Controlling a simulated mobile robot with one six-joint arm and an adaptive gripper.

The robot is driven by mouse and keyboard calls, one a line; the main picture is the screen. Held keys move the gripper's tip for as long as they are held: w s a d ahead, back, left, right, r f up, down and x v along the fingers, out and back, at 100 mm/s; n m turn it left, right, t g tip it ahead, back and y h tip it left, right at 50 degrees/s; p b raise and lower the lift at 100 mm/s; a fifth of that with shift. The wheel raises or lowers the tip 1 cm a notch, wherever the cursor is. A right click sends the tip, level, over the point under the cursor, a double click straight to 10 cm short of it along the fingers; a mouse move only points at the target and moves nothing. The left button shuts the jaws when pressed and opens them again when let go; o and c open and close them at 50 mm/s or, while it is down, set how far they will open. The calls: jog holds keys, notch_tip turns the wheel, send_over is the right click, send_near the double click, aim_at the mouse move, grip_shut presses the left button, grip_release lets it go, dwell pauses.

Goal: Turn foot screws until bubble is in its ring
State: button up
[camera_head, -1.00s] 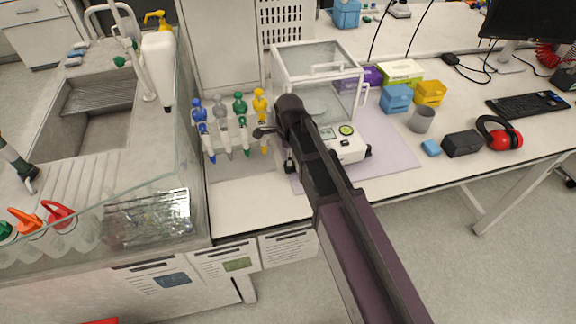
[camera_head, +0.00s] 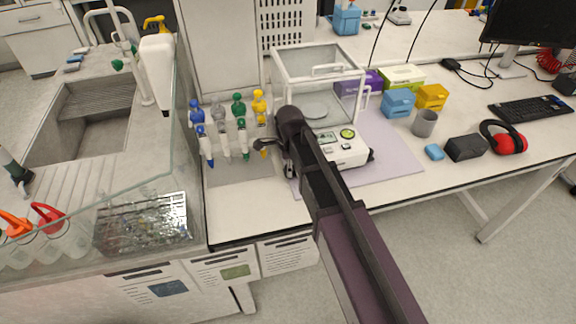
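An analytical balance with a glass draft shield (camera_head: 318,75) stands on a pale purple mat (camera_head: 395,160) on the bench. Its white front panel (camera_head: 343,150) carries a small display and a round green bubble level (camera_head: 347,133). The bubble is too small to place against its ring. A black foot screw (camera_head: 369,156) shows at the balance's front right corner. My arm crosses the front left of the balance and hides that corner. My gripper (camera_head: 284,172) is by the front left corner, pointing down; its fingers are mostly hidden and too small to read.
Several pipettes with blue, grey, green and yellow tops (camera_head: 239,110) stand on a rack left of my gripper. Right of the balance are blue and yellow boxes (camera_head: 398,102), a grey cup (camera_head: 424,123), a black box (camera_head: 465,148) and red earmuffs (camera_head: 510,143). The front bench strip (camera_head: 235,212) is clear.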

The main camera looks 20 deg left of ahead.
grip_shut()
jog(key=shift+s+d+n, duration=0.1)
jog(key=shift+s+n, duration=0.05)
jog(key=shift+n, duration=2.75)
jog(key=shift+o, duration=0.9)
grip_release()
